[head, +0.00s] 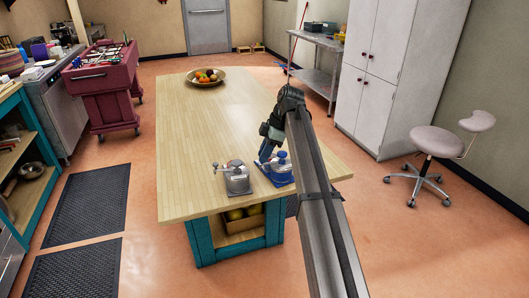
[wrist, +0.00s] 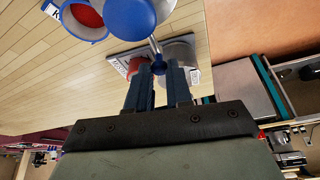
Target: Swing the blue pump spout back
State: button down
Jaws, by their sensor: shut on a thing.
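The blue pump (head: 281,161) stands on a blue-edged base at the near right part of the wooden table. In the wrist view its blue rounded top (wrist: 130,14) is at the upper edge, and a thin metal spout (wrist: 153,45) runs down from it to a small blue tip (wrist: 159,68). My gripper (head: 265,155) is at the left side of the blue pump in the head view. In the wrist view my gripper's two dark fingers (wrist: 158,78) are shut on the spout's blue tip. The exact contact is partly hidden by the fingers.
A grey pump (head: 236,177) with a metal top stands just left of the blue one, near the table's front edge. A fruit bowl (head: 206,82) is at the far end. The table (head: 200,130) between is clear.

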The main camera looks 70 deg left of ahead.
dwell(0.3)
jog(key=c, duration=1)
grip_release()
jog(key=v, duration=1.3)
jog(key=shift+w+d+r, duration=0.1)
jog(key=shift+w+r, duration=0.15)
jog(key=shift+r, duration=0.05)
